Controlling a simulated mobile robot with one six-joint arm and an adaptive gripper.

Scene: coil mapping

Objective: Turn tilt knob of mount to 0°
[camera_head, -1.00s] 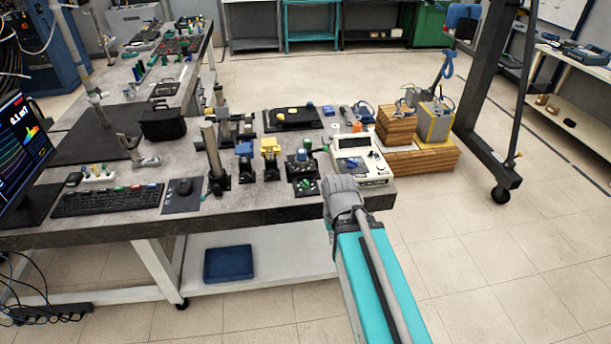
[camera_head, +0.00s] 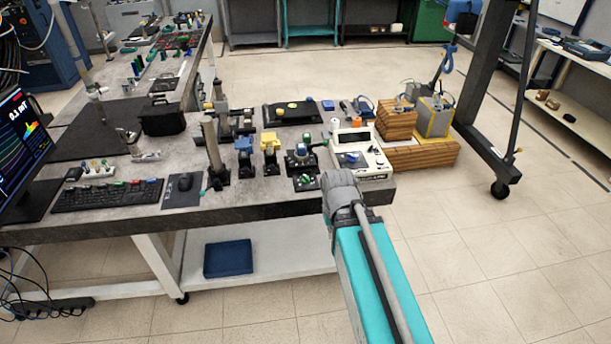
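Several small mounts stand on the grey workbench (camera_head: 110,222) near its front edge. One has a blue top (camera_head: 244,147), one a yellow top (camera_head: 270,145), and one to their right is dark with blue and green parts (camera_head: 301,155). I cannot tell which one carries the tilt knob, and no angle marks can be read. The grey end of my arm, with my gripper (camera_head: 338,182), is at the bench's front edge, in front of the white instrument and right of the dark mount. The fingers cannot be made out, so opening and contact are unclear.
The white instrument (camera_head: 372,160) sits close behind my arm's end. Wooden blocks (camera_head: 425,155) are at the bench's right.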

